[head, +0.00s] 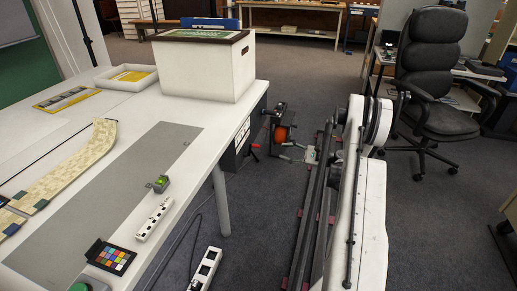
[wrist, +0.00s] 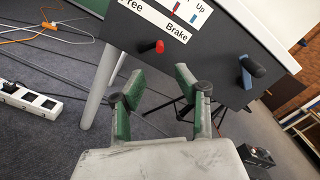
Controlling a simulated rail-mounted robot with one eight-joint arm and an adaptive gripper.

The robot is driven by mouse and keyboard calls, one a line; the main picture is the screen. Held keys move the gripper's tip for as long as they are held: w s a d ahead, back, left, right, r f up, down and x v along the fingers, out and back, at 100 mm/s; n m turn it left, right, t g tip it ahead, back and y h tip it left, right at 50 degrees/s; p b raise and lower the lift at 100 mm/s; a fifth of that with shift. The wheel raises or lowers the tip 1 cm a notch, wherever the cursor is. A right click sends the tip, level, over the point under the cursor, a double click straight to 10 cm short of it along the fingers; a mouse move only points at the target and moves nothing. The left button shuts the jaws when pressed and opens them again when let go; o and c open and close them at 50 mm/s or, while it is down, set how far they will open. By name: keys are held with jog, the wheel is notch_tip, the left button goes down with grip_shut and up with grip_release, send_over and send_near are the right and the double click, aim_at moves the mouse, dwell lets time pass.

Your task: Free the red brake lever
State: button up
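The red brake lever, with a red knob (wrist: 159,46) on a dark stem, sticks out from the dark panel (wrist: 215,75) under the table in the wrist view. It lies below the white label strip (wrist: 160,18) reading "Free" and "Brake". In the head view the red knob (head: 255,146) shows small beside the panel. My gripper (wrist: 158,82) is open, with two green-padded fingers apart and nothing between them. The knob appears just beyond the fingertips, in line with the gap; I see no contact. The exact gap in depth is hard to tell.
A blue lever with a black grip (wrist: 254,67) sticks out right of the red one, below an "Up" label. A table leg (wrist: 98,90) stands left. A power strip (wrist: 30,102) and cables lie on the floor. A white box (head: 205,65) stands on the table (head: 200,115).

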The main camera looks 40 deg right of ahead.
aim_at(259, 146)
jog(key=b+x, duration=0.3)
jog(key=x, duration=0.9)
jog(key=shift+w+a, duration=0.1)
jog(key=shift+w, duration=0.15)
jog(key=shift+c, duration=0.5)
grip_shut()
